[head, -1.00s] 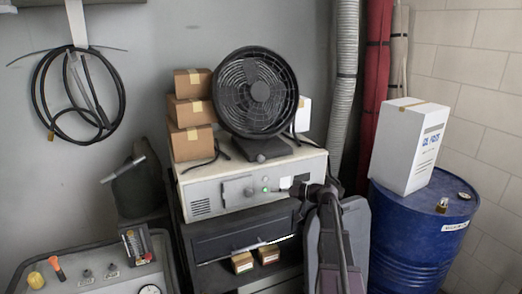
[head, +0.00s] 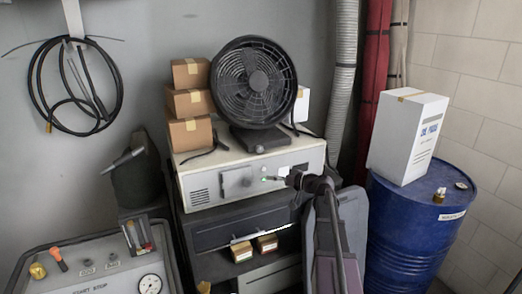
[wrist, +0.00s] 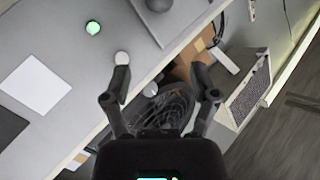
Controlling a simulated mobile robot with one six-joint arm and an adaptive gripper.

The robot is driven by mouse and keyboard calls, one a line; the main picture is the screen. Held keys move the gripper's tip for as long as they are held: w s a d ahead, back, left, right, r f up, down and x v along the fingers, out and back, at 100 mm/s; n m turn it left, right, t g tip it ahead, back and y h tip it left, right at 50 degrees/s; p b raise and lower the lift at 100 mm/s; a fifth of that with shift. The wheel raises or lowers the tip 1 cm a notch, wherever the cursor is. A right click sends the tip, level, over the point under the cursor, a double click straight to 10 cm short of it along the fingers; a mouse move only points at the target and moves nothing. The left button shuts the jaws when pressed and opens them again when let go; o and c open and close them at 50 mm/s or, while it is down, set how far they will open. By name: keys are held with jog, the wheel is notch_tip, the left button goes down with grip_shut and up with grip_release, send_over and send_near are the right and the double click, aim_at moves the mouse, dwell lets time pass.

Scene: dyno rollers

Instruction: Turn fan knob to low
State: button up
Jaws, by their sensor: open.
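The black fan (head: 254,82) stands on a white control box (head: 210,193). The box front has a grey knob (head: 246,182) on a square plate, and a lit green light (head: 264,180) to its right. My gripper (head: 287,178) is at the right part of the box front, right of the knob and light. In the wrist view the open, empty gripper (wrist: 162,80) has one fingertip over or beside a small white button (wrist: 121,58). The knob (wrist: 158,6) shows at the top edge, apart from the fingers. The green light (wrist: 93,27) is at upper left. Knob markings are unreadable.
Stacked cardboard boxes (head: 190,103) stand left of the fan. A blue drum (head: 402,232) bearing a white carton (head: 408,137) stands at right. A gauge console (head: 95,268) is at lower left. Small boxes (head: 242,251) sit on the shelf below.

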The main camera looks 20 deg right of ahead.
aim_at(261, 149)
jog(key=s+r+t+h+p, duration=0.3)
jog(key=r+t+h+p, duration=0.1)
jog(key=h, duration=0.5)
jog(key=shift+r+n+t+h, duration=0.3)
jog(key=shift+r+t, duration=0.4)
jog(key=shift+r, duration=0.65)
jog(key=shift+d, duration=0.1)
jog(key=w, duration=0.9)
jog(key=w+a, duration=0.1)
jog(key=w, duration=0.3)
jog(key=shift+w, duration=0.35)
grip_shut()
